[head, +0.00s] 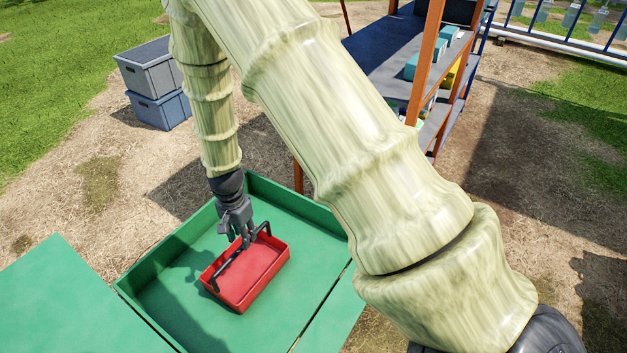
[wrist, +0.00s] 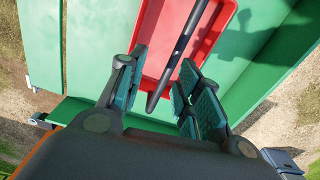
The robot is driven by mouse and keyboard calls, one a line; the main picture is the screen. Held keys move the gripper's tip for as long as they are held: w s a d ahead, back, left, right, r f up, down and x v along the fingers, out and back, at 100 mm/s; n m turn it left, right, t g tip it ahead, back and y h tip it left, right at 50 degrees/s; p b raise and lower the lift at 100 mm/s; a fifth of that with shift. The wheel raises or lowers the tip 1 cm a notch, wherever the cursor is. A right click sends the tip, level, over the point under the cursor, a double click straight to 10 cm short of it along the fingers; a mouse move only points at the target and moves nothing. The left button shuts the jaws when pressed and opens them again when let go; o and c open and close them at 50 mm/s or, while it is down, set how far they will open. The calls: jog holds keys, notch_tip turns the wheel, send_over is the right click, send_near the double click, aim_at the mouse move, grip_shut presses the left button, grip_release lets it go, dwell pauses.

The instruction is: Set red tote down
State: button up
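The red tote (head: 262,268) is a shallow open box with a dark bar handle (head: 228,262). It appears to rest on the floor of a green walled bed (head: 165,285), near its middle. My gripper (head: 240,238) is just above the tote, at the handle. In the wrist view, the fingers of my gripper (wrist: 164,72) are spread apart, with the handle (wrist: 182,48) passing through the gap between them. The tote (wrist: 152,48) shows beyond the fingertips. No clear contact between fingers and handle shows. The inside of the tote looks empty.
Green flat panels (head: 60,300) flank the bed. A shelf rack (head: 395,65) with orange posts and boxes stands behind it at upper right. Two stacked grey and blue bins (head: 155,85) stand on the ground at upper left. The bed floor around the tote is clear.

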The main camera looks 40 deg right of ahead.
jog(key=s+d+f+n, duration=0.1)
jog(key=s+f+n, duration=0.2)
jog(key=s+f, duration=0.2)
jog(key=s+f+n, duration=0.3)
jog(key=s+f, duration=0.2)
jog(key=s, duration=0.7)
jog(key=s+d+f+n, duration=0.1)
jog(key=s+f+n, duration=0.2)
jog(key=s+f, duration=0.2)
jog(key=shift+s+d+f, duration=0.15)
jog(key=shift+s+d, duration=0.05)
jog(key=shift+s, duration=0.65)
jog(key=shift+s+d+f, duration=0.15)
jog(key=shift+s, duration=0.7)
jog(key=s+n, duration=0.1)
jog(key=s, duration=0.2)
jog(key=s+n, duration=0.1)
jog(key=s, duration=0.2)
jog(key=s+n, duration=0.1)
jog(key=s, duration=0.2)
jog(key=shift+f+n, duration=0.3)
jog(key=shift+f, duration=0.05)
jog(key=shift+w, duration=0.1)
